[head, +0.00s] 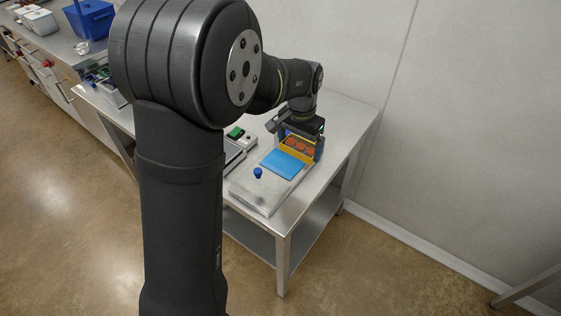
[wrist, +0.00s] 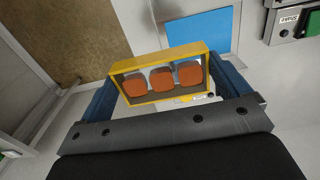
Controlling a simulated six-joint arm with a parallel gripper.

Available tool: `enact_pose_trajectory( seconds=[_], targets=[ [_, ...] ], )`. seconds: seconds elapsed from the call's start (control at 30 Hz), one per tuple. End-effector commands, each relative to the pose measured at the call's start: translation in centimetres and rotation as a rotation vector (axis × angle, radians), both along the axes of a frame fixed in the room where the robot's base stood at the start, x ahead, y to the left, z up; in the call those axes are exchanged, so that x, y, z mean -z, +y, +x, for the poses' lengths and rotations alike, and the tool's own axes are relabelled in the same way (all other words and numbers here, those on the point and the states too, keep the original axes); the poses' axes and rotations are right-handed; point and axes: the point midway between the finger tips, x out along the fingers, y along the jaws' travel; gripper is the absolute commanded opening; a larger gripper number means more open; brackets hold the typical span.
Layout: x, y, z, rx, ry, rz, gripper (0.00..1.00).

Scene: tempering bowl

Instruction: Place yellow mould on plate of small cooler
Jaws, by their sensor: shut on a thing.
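The yellow mould (head: 297,154) is a small open frame with three orange-brown pieces inside. It also shows in the wrist view (wrist: 203,60). My gripper (head: 301,141) is shut on it, with blue fingers at both ends of the mould in the wrist view (wrist: 160,82). The mould looks tilted in the wrist view. The flat blue plate (head: 282,164) lies on the pale cooler body (head: 258,194). In the head view the mould is at the plate's far right edge; its height above is hard to tell. In the wrist view the blue plate (wrist: 205,32) is beyond the mould, apparently empty.
A blue knob (head: 258,173) stands up from the cooler's near side. A small device with a green part (head: 236,132) sits left of the plate. The steel table (head: 345,112) has bare room at the back right, near the wall.

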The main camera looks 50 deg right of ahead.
Motion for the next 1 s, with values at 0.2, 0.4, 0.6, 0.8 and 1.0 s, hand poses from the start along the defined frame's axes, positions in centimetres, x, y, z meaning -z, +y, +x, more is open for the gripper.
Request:
enact_pose_trajectory(
  seconds=[0.2,0.4,0.6,0.8,1.0],
  targets=[
    [0.3,-0.2,-3.7,0.001,0.0,0.0,0.69],
    [2.2,-0.6,-1.0,-0.006,0.0,0.003,0.69],
    [5.0,-1.2,3.7,-0.007,0.001,0.003,0.69],
    [6.9,-1.7,6.8,-0.003,0.0,0.0,0.69],
    [7.8,-1.8,7.5,-0.001,0.0,0.001,0.69]
  ],
)
